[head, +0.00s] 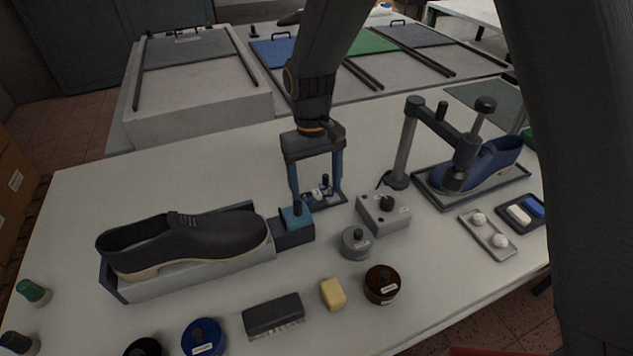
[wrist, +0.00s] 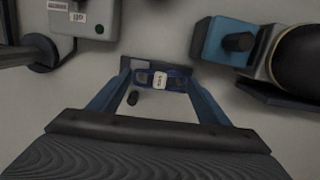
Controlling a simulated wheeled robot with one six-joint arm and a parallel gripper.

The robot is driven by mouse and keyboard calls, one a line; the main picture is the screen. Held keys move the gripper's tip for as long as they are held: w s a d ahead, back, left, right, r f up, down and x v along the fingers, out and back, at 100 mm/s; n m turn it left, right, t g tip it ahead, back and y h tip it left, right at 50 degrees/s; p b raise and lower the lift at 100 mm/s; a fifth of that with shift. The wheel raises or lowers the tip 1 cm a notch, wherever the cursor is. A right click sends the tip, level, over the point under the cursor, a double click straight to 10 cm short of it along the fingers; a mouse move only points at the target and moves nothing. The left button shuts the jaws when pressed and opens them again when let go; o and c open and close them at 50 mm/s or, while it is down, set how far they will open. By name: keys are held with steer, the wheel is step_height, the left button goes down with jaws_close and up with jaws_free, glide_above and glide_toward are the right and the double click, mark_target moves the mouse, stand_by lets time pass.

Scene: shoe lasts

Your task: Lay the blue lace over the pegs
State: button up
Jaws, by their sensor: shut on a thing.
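My gripper (head: 317,197) points down over the middle of the table, with its blue fingers on either side of the blue lace (wrist: 177,83). In the wrist view my gripper (wrist: 159,79) is shut on the lace, a small dark blue bundle with a white tag in the middle. A small dark peg stand (wrist: 133,63) lies partly behind the lace in the wrist view. One dark peg (wrist: 132,98) shows just in front of the lace. In the head view the fingers partly hide the peg stand (head: 327,203); I cannot tell whether the lace touches the pegs.
A dark shoe (head: 185,243) on a cradle with a blue clamp (head: 297,215) stands to the left. A grey box (head: 383,212) with a knob and a grey round weight (head: 355,243) stand close on the right. A post clamp (head: 403,150) over a blue shoe (head: 490,163) stands farther right.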

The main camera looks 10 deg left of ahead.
stand_by(0.4)
steer(key=o, duration=1.1)
steer(key=shift+r+p, duration=2.7)
steer(key=shift+r, duration=0.8)
steer(key=shift+d, duration=0.1)
